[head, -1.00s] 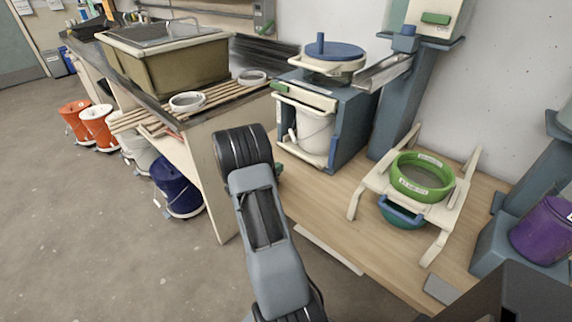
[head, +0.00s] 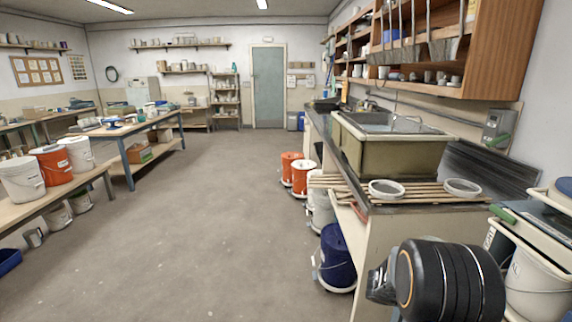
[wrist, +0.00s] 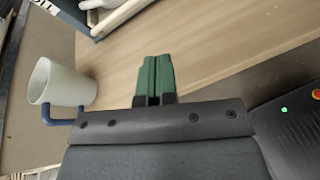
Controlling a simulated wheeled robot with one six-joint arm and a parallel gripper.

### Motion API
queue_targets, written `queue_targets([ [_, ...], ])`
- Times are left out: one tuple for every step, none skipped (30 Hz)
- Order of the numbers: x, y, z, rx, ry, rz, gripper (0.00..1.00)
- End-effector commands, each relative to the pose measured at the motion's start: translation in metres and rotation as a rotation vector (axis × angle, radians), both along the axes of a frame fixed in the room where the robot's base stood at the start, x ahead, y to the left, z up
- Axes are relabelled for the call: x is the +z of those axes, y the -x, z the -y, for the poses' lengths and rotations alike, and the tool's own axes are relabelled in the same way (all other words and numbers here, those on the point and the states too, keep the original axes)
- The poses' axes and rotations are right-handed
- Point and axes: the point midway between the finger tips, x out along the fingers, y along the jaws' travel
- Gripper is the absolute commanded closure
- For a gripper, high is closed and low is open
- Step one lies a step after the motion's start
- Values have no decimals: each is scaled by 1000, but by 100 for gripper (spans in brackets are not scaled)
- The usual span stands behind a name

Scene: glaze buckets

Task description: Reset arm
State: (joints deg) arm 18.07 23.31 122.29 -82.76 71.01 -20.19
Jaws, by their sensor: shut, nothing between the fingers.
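My arm shows at the lower right of the head view as a dark rounded joint. My gripper is hidden from the head view. In the wrist view my gripper (wrist: 153,80) has its two green fingers together, with nothing between them. Below the fingers is a pale wooden surface (wrist: 220,40). A white cup-like vessel (wrist: 62,82) with a blue holder stands to the left of the fingers, apart from them.
A sink (head: 390,145) and a slatted rack with two sieves (head: 387,189) stand right of centre. Buckets, including a dark blue one (head: 337,257), line the floor beside the counter. A bench with buckets (head: 60,165) stands at left. The floor between is clear.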

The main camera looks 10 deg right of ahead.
Motion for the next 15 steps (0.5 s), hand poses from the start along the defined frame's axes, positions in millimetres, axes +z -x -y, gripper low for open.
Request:
queue_targets([
  [25, 8, -20, -52, -56, 112, 100],
  [33, 14, -32, -92, -100, 179, 100],
  [42, 22, -51, -145, -163, 271, 100],
  [49, 28, -65, -183, -212, 339, 100],
  [55, 33, -79, -222, -262, 406, 100],
  [62, 39, -98, -271, -331, 493, 100],
  [67, 43, -112, -309, -382, 556, 100],
  [72, 47, -127, -345, -436, 616, 100],
  [78, 51, -145, -392, -507, 692, 100],
  [83, 55, -159, -427, -559, 745, 100],
  [87, 57, -172, -460, -610, 795, 100],
  [93, 61, -188, -502, -678, 853, 100],
  [98, 63, -200, -532, -726, 895, 100],
  [101, 65, -210, -561, -772, 930, 100],
  [107, 67, -223, -597, -829, 975, 100],
])
